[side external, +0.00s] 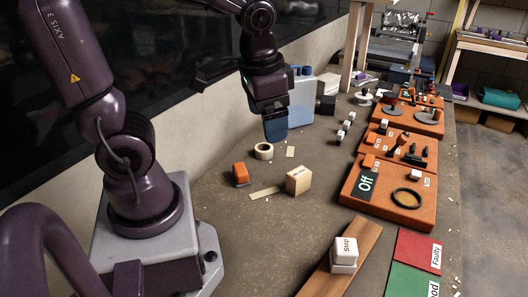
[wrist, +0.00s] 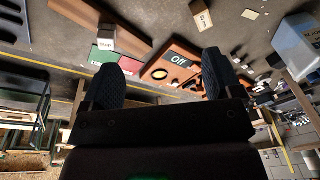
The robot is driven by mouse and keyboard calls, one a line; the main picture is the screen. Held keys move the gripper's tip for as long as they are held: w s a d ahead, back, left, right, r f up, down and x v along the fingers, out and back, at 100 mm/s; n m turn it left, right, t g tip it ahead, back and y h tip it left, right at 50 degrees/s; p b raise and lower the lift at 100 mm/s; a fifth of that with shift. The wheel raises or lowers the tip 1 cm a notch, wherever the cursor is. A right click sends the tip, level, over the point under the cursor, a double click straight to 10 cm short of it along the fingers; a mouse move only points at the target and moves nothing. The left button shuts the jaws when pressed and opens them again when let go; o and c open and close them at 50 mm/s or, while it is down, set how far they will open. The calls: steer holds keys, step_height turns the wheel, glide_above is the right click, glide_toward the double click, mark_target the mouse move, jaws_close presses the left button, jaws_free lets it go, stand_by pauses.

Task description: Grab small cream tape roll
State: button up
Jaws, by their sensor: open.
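The small cream tape roll (side external: 263,151) lies flat on the brown worktop in the side external view, its hole facing up. My gripper (side external: 275,134) hangs above and slightly right of the roll in that view, apart from it. In the wrist view my gripper (wrist: 160,75) is open, its two dark fingers wide apart with nothing held between them. I cannot pick out the tape roll with certainty in the wrist view.
An orange block (side external: 240,174) and a cream box (side external: 298,180) stand nearer the camera. A flat cream piece (side external: 290,152) lies right of the roll. A blue-white container (side external: 301,102) stands behind. Orange boards (side external: 345,189) line the right side.

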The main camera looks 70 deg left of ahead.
steer(key=w+a+f+m+g+y, duration=0.3)
steer(key=a+f+g, duration=0.2)
steer(key=a+f, duration=0.4)
steer(key=m+g+y, duration=0.1)
steer(key=m+y, duration=0.7)
steer(key=m, duration=0.1)
glide_toward(261, 147)
steer(key=s+r, duration=0.4)
steer(key=s, duration=0.1)
steer(key=w+a+r+m+t+y, duration=0.1)
steer(key=w+m+t, duration=0.1)
steer(key=w+m, duration=0.2)
steer(key=f, duration=0.6)
steer(key=shift+s+a+f, duration=0.2)
steer(key=shift+s+f, duration=0.05)
steer(key=shift+f, duration=0.05)
steer(key=shift+x, duration=2.5)
steer(key=shift+s, duration=0.1)
steer(key=c, duration=1)
